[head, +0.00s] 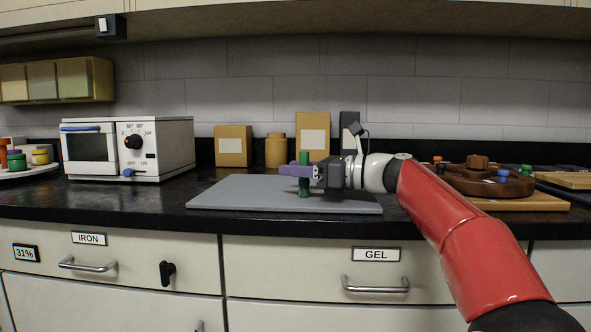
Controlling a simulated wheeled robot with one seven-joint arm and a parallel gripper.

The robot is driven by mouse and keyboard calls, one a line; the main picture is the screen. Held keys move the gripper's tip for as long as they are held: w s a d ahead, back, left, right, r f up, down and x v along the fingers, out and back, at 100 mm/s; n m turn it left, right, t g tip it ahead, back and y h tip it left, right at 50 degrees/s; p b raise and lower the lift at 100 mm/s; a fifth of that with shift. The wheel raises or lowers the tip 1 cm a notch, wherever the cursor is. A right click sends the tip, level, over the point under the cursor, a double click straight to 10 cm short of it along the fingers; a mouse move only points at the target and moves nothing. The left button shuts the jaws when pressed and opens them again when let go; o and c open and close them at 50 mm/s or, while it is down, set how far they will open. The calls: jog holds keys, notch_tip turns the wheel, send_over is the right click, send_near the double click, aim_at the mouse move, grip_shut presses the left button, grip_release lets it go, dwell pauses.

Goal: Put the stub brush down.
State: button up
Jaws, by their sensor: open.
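The stub brush, which I take to be the upright green stick (304,188), stands on the grey board (240,191) on the counter. My gripper (296,170) reaches in from the right at about the middle of its height. The purple fingers are open and lie around or right beside the green stick, hiding its middle part. I cannot tell whether a finger touches it. Its lower end appears to meet the board.
A white oven (130,149) stands to the left, with tan containers (233,146) behind the board. A brown round tray (515,187) with small coloured pieces is on the right. The board's left half is clear. Labelled drawers (130,262) are below the counter.

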jog(key=v, duration=1)
jog(key=shift+v, duration=0.8)
